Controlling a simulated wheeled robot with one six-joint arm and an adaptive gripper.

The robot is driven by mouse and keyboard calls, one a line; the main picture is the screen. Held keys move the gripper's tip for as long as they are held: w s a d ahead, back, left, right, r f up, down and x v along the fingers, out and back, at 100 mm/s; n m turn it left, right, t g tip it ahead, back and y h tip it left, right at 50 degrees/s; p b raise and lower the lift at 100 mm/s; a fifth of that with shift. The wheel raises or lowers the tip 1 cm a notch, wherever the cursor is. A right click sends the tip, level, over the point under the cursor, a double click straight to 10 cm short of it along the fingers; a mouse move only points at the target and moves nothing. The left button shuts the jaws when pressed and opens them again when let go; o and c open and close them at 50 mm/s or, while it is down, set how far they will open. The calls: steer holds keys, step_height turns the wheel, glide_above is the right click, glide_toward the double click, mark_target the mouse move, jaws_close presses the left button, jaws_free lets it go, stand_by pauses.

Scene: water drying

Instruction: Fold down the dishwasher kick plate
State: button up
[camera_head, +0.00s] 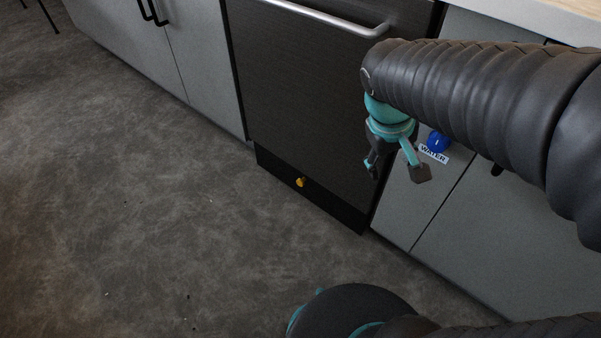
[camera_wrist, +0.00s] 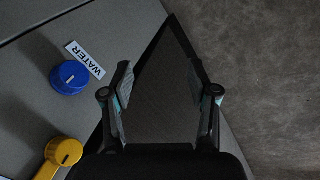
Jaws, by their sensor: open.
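The dishwasher (camera_head: 300,85) stands in the cabinet row, with a dark front and a metal bar handle. Its black kick plate (camera_head: 325,203) runs along the bottom, upright, with a small yellow knob (camera_head: 300,182) on it. My gripper (camera_head: 396,175) is open and empty, pointing down in front of the dishwasher's right edge, above and to the right of the knob. In the wrist view my gripper (camera_wrist: 160,108) has its fingers spread with the dark dishwasher front (camera_wrist: 160,90) seen between them. I cannot make out the kick plate's knob in the wrist view.
A blue knob (camera_head: 438,141) with a WATER label (camera_head: 433,154) is on the grey cabinet right of the dishwasher; the wrist view also shows a yellow handle (camera_wrist: 62,153). Grey cabinets (camera_head: 190,50) stand to the left. The grey floor (camera_head: 150,220) in front is mostly clear.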

steer(key=w+a+f+n+g+h+b, duration=0.1)
steer(key=w+a+f+n+h, duration=0.4)
steer(key=w+f, duration=0.55)
steer(key=n+t+h+b, duration=0.2)
steer(key=n+t+h, duration=0.5)
steer(key=n, duration=0.4)
glide_toward(299, 184)
steer(key=s+d+r+y, duration=0.1)
steer(key=s+d+r, duration=0.1)
steer(key=d+r, duration=0.3)
steer(key=s+d+r, duration=0.2)
steer(key=r, duration=0.5)
steer(key=a+f+n+t+y, duration=0.1)
steer(key=a+f+n+t, duration=0.2)
steer(key=f, duration=0.4)
steer(key=a+f+n+t+y, duration=0.2)
steer(key=a+f+n+t, duration=0.1)
steer(key=f, duration=0.3)
steer(key=x, duration=1.2)
steer(key=shift+s+d+r, duration=0.1)
steer(key=shift+d+r, duration=0.15)
steer(key=shift+d, duration=0.25)
jaws_close()
steer(key=shift+a, duration=0.2)
steer(key=shift+s+d, duration=0.1)
steer(key=shift+d, duration=0.1)
